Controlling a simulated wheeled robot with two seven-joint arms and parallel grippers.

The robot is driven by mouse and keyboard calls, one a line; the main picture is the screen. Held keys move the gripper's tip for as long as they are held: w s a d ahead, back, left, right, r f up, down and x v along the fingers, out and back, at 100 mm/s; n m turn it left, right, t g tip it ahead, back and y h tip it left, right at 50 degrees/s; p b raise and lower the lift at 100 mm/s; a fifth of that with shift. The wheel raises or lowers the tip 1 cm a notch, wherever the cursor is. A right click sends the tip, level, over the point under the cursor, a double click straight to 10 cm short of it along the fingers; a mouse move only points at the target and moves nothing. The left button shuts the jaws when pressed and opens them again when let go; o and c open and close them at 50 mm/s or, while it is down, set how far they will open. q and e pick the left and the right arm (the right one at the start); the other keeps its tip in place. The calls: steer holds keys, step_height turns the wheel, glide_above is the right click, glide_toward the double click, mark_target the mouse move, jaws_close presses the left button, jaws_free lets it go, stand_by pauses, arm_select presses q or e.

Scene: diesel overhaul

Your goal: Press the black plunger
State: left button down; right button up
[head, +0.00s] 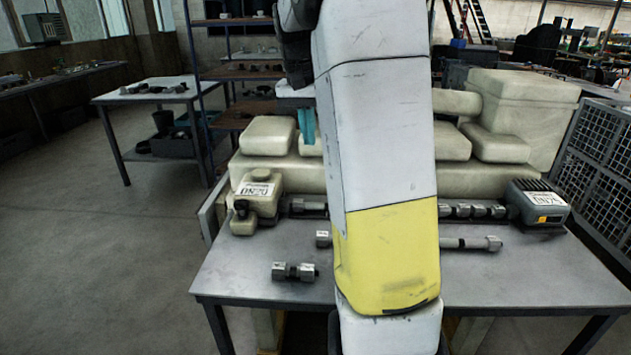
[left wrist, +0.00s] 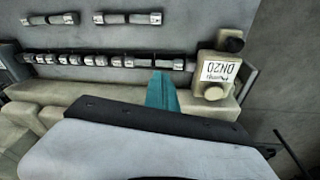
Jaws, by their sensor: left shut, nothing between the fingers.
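A cream unit (head: 270,207) with a white DN20 label stands at the left end of the metal table. A black knob (head: 241,207), which looks like the plunger, is on its front left. In the left wrist view the unit (left wrist: 205,62) is right of my fingers, with the black knob (left wrist: 230,41) at its far end. My left gripper (head: 307,125) has teal fingers, shut and empty, above and behind the row of fittings, right of the unit and apart from the knob. The fingers also show in the left wrist view (left wrist: 162,91). My right gripper is out of view.
A grey box (head: 537,204) with a label stands at the table's right. A shaft of metal fittings runs between it and the cream unit, partly hidden by my arm. Loose fittings (head: 295,271) lie in front. Large cream blocks (head: 515,105) stand behind.

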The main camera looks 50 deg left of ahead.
mark_target(240, 204)
arm_select(q)
steer(key=s+a+f+n+g, duration=0.1)
steer(key=s+a+f+n, duration=0.1)
steer(key=s+a, duration=0.9)
steer(key=s+f, duration=0.1)
steer(key=s, duration=0.3)
steer(key=shift+a+g, duration=0.3)
steer(key=f, duration=1.4)
steer(key=shift+w+a, duration=0.1)
steer(key=shift+w, duration=0.1)
steer(key=shift+f, duration=1.35)
